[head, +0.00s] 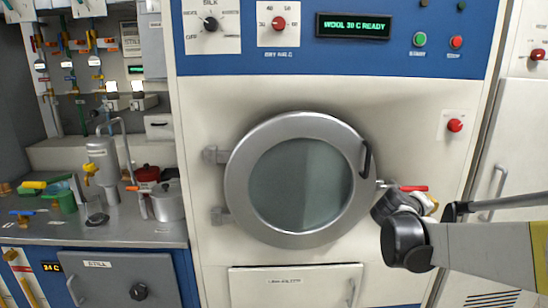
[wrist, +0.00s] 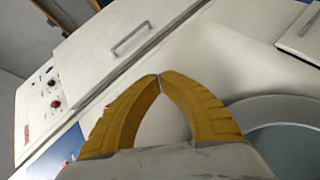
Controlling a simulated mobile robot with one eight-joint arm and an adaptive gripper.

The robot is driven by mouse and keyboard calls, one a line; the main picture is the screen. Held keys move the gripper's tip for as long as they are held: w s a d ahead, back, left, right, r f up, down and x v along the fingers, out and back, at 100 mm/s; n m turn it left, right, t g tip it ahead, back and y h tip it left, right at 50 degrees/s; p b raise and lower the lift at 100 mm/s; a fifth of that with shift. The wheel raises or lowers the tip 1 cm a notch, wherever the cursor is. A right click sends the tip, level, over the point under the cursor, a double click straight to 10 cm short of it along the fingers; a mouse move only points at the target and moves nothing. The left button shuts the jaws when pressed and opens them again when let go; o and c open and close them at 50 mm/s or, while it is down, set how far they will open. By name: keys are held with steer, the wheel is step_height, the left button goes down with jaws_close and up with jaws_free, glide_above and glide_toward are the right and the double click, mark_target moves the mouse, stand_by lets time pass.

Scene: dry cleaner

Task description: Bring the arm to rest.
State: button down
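My gripper (wrist: 159,76) is shut, its two yellow fingers meeting at the tips with nothing visible between them. In the head view my arm comes in from the right edge. Its dark wrist end is right of the round door (head: 234,190) of the machine, near a red-handled lever (head: 413,188). The fingers are mostly hidden there by my own arm. The door looks closed, with its dark handle (head: 367,159) on the right rim. In the wrist view the fingers point at white panels, and part of the round door (wrist: 255,108) shows at lower right.
The machine's display (head: 353,26) reads "WOOL 30 C READY". A red button (head: 455,125) sits above my wrist. A white cabinet with a bar handle (head: 500,190) is at right. A counter (head: 140,236) with a pot (head: 168,205) and small items is at left.

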steer(key=s+a+f+m+y, duration=0.1)
steer(key=s+a+f+y, duration=0.1)
steer(key=s+a, duration=0.5)
steer(key=s+a+f+m+g+y, duration=0.1)
steer(key=s+a+f+y, duration=0.2)
steer(key=s+a, duration=0.5)
steer(key=s+a+f+y, duration=0.3)
steer(key=s+a+y, duration=0.2)
steer(key=s, duration=1)
steer(key=a, duration=0.3)
steer(key=shift+m+g, duration=0.3)
steer(key=shift+m, duration=0.1)
steer(key=shift+w, duration=0.1)
